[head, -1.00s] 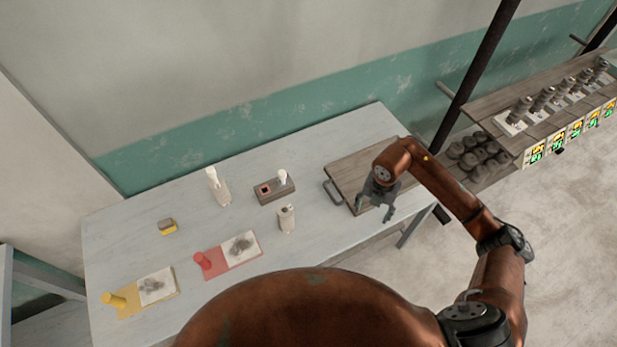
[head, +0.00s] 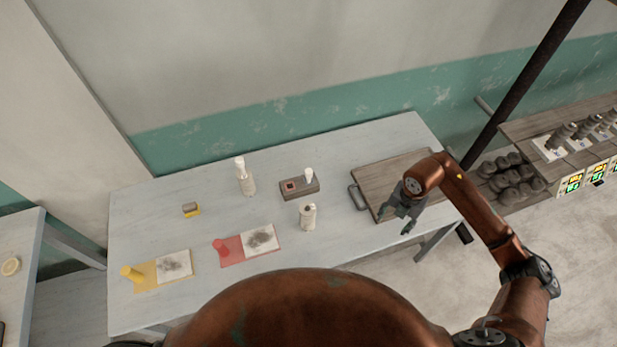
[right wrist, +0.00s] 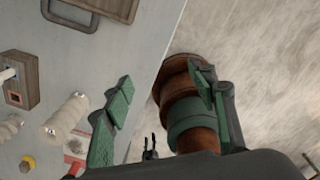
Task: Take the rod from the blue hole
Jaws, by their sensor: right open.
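A small brown block (head: 303,191) stands at the back middle of the table. A white rod (head: 309,175) stands upright in its right part; the hole around the rod's foot is hidden, and I see no blue there. A red-edged square hole (head: 290,187) on its left is empty. The block (right wrist: 22,72) also shows at the left edge of the right wrist view, with the rod (right wrist: 6,75) partly cut off. My right gripper (head: 396,218) is open and empty, over the wooden board's front edge, well right of the block. My left gripper is out of view.
A wooden board (head: 385,180) with a handle lies at the table's right. Pale bottles stand left of the block (head: 246,182) and in front of it (head: 308,218). A yellow-grey sponge (head: 191,210), a red mat (head: 232,251) and a yellow mat (head: 150,277) lie further left.

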